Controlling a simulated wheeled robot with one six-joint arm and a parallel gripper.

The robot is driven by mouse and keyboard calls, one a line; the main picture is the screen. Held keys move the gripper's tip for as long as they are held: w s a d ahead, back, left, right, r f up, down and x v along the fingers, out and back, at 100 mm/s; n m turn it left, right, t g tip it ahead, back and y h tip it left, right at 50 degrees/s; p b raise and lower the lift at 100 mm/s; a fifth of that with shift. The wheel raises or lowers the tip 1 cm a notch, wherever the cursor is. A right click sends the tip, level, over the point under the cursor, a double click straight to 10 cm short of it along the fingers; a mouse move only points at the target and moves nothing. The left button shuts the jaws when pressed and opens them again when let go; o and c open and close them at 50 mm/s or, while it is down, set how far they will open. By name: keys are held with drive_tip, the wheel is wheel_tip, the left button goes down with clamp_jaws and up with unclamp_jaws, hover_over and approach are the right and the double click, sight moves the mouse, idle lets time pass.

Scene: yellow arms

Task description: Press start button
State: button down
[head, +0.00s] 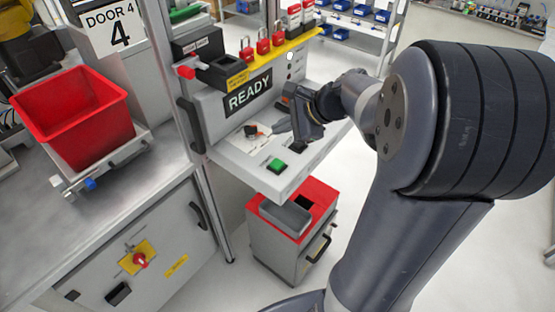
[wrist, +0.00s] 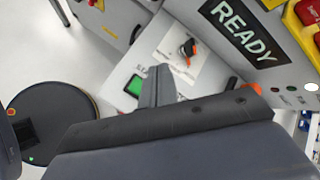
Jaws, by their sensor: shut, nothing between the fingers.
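My gripper (head: 276,127) is shut and empty, above the panel and behind the button in the head view. In the wrist view the closed fingers (wrist: 158,70) point toward the panel. I see a gap between fingers and button in both views. The exact height above the panel is hard to tell.
A rotary knob (head: 251,131) sits on the panel left of my gripper. The READY sign (head: 249,92) stands behind, below red padlocks (head: 263,46). A red bin (head: 75,112) is on the left bench. A red-topped cart (head: 318,195) stands under the panel.

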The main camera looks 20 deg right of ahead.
sight(281, 164)
drive_tip(key=shift+f, duration=0.15)
wheel_tip(281, 164, down, 9)
drive_tip(key=b, duration=0.7)
drive_tip(key=shift+r+b, duration=0.2)
drive_tip(key=shift+b, duration=0.1)
idle(1.6)
drive_tip(key=shift+f+b, duration=0.3)
drive_tip(key=shift+f, duration=0.1)
drive_tip(key=shift+f+b, duration=0.35)
drive_tip(key=shift+f, duration=0.1)
idle(0.5)
drive_tip(key=shift+r, duration=0.15)
drive_tip(key=shift+r+p, duration=0.75)
drive_tip(key=shift+p, duration=0.05)
